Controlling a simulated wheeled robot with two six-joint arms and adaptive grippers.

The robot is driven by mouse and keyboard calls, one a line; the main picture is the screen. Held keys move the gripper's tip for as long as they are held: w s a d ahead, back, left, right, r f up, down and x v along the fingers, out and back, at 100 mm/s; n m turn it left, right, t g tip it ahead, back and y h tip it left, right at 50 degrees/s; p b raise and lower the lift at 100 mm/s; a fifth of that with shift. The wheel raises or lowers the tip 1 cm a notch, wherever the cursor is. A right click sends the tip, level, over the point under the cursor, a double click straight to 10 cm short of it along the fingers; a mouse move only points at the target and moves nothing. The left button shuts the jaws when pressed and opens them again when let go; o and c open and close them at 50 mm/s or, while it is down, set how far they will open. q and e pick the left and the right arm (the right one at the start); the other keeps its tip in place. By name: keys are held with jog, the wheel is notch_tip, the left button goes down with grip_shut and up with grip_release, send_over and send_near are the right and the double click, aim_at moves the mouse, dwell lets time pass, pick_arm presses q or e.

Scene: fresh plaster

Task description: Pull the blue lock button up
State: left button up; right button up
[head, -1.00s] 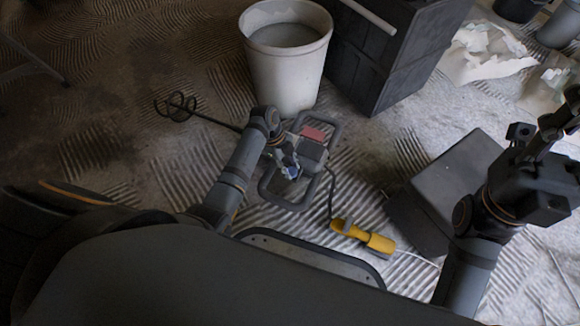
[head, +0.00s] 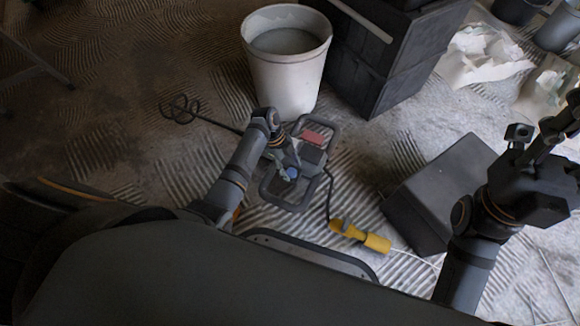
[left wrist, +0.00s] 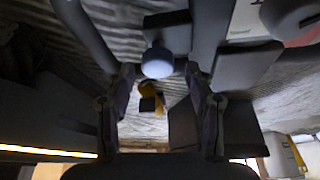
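A paint mixer (head: 312,154) with a dark looped handle frame and a red panel lies on the floor, its spiral whisk (head: 180,109) to the left. The blue lock button (head: 291,173) is on the mixer's near left side. It also shows as a round pale-blue knob in the left wrist view (left wrist: 157,62). My left gripper (head: 281,166) is right at the button. In the left wrist view its two fingers (left wrist: 161,95) stand apart, with the knob ahead between them; I see no contact.
A white bucket (head: 287,72) of grey liquid and a black crate (head: 390,60) stand behind the mixer. A yellow connector (head: 360,236) on a cable lies to its right front. A dark box (head: 440,190) sits near my right arm. Ridged floor lies between them.

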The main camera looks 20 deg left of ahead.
pick_arm(q)
jog(key=v, duration=1.2)
dwell(0.3)
